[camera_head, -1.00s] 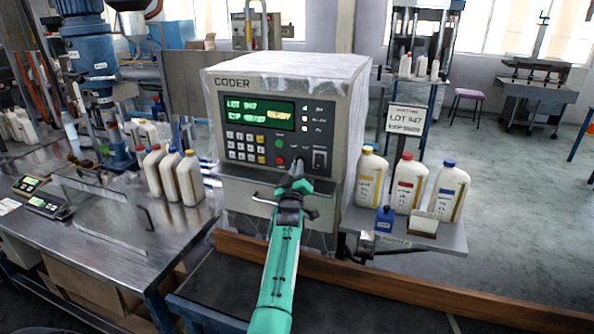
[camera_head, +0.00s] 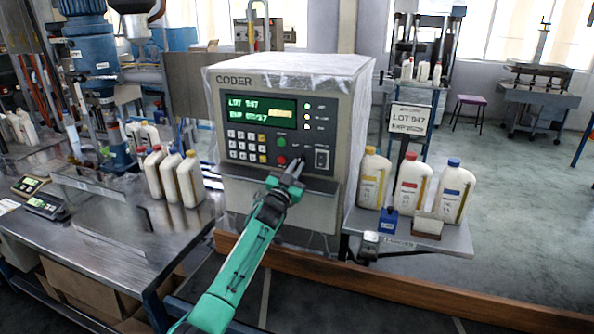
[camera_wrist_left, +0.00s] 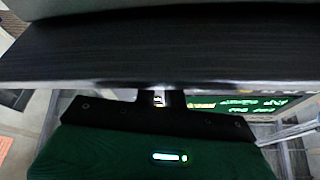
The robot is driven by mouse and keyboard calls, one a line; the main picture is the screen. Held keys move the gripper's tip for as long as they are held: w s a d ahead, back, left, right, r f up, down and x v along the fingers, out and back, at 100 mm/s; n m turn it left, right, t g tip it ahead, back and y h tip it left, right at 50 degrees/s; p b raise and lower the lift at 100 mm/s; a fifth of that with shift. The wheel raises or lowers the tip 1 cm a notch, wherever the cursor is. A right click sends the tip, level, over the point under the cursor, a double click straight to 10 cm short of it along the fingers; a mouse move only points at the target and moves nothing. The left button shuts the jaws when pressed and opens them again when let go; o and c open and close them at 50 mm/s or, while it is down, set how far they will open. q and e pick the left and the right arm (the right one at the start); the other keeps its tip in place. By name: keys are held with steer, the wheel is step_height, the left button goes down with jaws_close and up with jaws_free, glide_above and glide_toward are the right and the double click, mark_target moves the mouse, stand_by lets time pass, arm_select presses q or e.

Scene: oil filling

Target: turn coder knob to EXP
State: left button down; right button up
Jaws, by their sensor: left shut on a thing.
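The coder (camera_head: 280,140) is a pale box with a dark control panel, under clear plastic sheeting. Its green display (camera_head: 262,112) reads LOT 947 above an EXP line. My left gripper (camera_head: 295,166) reaches the lower right of the panel, below the red button (camera_head: 282,160) and left of the power switch (camera_head: 321,159). It is shut on the coder knob, which its fingers hide. The knob's pointer cannot be seen. The left wrist view shows the dark gripper body close up and the lit display (camera_wrist_left: 250,105) upside down at the right. My right gripper is not in view.
Several white bottles (camera_head: 411,185) stand on a side shelf right of the coder, with a lot sign (camera_head: 409,119) behind. More bottles (camera_head: 176,178) stand on the metal bench at the left. A wooden rail (camera_head: 400,295) runs below the coder.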

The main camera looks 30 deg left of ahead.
arm_select(q)
steer(key=shift+a+m+g+h, duration=0.15)
steer(key=shift+m+h, duration=0.55)
steer(key=shift+m, duration=0.65)
steer(key=shift+m+g+h, duration=0.15)
steer(key=shift+m+h, duration=0.55)
steer(key=shift+m, duration=0.65)
steer(key=c, duration=1.5)
jaws_free()
steer(key=shift+r, duration=0.1)
steer(key=shift+s, duration=0.1)
steer(key=shift+b+v, duration=1.55)
steer(key=shift+v, duration=5.35)
